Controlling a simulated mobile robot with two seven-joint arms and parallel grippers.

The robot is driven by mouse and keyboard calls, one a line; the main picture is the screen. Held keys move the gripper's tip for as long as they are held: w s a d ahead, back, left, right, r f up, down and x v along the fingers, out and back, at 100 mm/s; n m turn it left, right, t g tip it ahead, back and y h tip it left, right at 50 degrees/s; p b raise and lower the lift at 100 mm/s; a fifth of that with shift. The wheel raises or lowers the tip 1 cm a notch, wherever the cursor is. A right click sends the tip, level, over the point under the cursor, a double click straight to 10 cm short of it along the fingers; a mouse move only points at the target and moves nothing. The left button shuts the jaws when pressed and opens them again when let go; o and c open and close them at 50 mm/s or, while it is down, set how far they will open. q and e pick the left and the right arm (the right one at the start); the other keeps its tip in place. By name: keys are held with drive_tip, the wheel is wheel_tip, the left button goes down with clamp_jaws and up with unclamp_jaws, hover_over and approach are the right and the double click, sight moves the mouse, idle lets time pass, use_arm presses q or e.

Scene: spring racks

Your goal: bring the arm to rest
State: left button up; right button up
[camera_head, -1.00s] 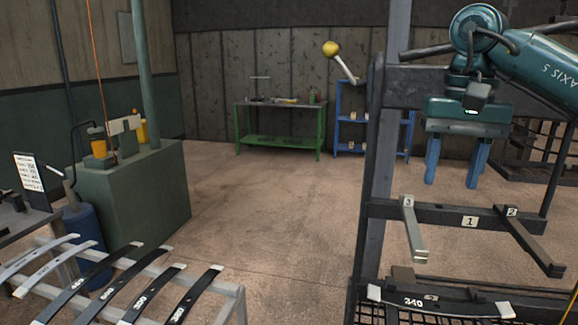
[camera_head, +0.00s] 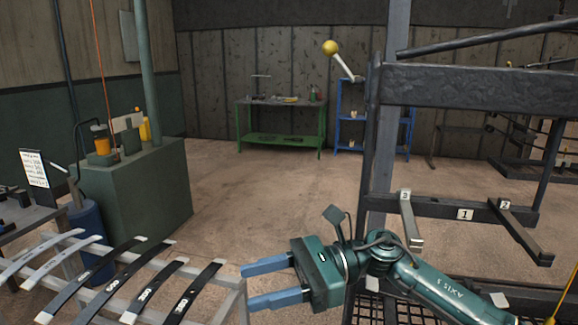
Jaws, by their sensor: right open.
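My right gripper (camera_head: 262,281) is teal with two blue fingers. It is open and empty, and its fingers point left toward the rack of leaf springs. The fingers are level in the picture, near the right end of that rack (camera_head: 239,300). My right arm comes in from the lower right and crosses in front of the dark rack on the right (camera_head: 440,207). The arm hides most of the spring on that rack's lower level; only a pale end (camera_head: 499,300) shows. My left gripper is not in view.
Several dark and pale leaf springs (camera_head: 150,289) lie on the left rack. The right rack has arms numbered 3 (camera_head: 411,222) and 2 (camera_head: 522,232). A green cabinet (camera_head: 150,195) stands at left, a green bench (camera_head: 280,140) at the back. The middle floor is clear.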

drive_tip(key=w+d+f+n+t+h, duration=0.1)
drive_tip(key=d+f+n+t+h, duration=0.15)
drive_tip(key=f+n+t, duration=0.6)
drive_tip(key=d+f+n+t+h, duration=0.2)
drive_tip(key=d+f+n+t, duration=0.3)
drive_tip(key=n, duration=0.7)
drive_tip(key=w+d+f+n+t+h, duration=0.15)
drive_tip(key=f+n+t, duration=0.25)
drive_tip(key=n+t, duration=0.5)
drive_tip(key=s+d+f+m+g+h, duration=0.4)
drive_tip(key=s+d+f+m, duration=0.1)
drive_tip(key=s+f, duration=0.3)
drive_tip(key=s+d+f+m+g+h, duration=0.4)
drive_tip(key=s+f+m, duration=0.4)
drive_tip(key=f, duration=0.3)
drive_tip(key=shift+s+d+f, duration=0.15)
drive_tip(key=shift+s+d, duration=0.35)
drive_tip(key=shift+d, duration=0.1)
drive_tip(key=shift+d, duration=0.1)
